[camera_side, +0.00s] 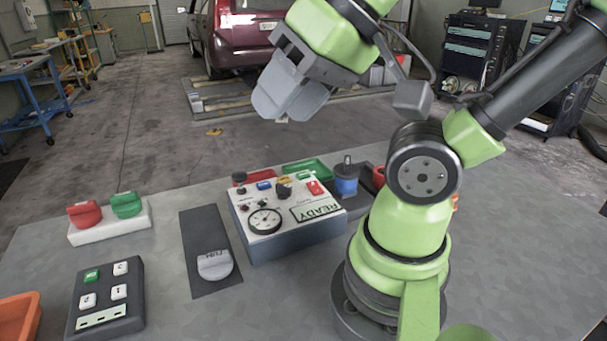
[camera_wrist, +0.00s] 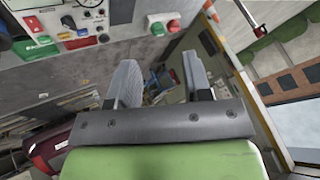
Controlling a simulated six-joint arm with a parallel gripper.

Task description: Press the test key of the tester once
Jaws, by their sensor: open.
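The tester (camera_side: 290,240) is a dark box with a pale top panel on the table, left of my arm's base. Its panel carries a round dial (camera_side: 264,221), a display reading READY (camera_side: 317,208), a red key (camera_side: 315,188), a blue key (camera_side: 264,186) and small knobs. I cannot read which key is marked test. Part of the panel, with the red key (camera_wrist: 68,22), shows at the upper left of the wrist view. My gripper (camera_side: 278,105) is open and empty, high above and behind the tester; its two fingers (camera_wrist: 160,82) stand apart in the wrist view.
A keypad (camera_side: 105,320) with green and white keys lies at the front left. A white block (camera_side: 110,232) bears red and green pieces. A dark strip with a grey pad (camera_side: 215,264) lies beside the tester. A blue cylinder (camera_side: 346,182) and a green tray (camera_side: 307,168) stand near the tester's back.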

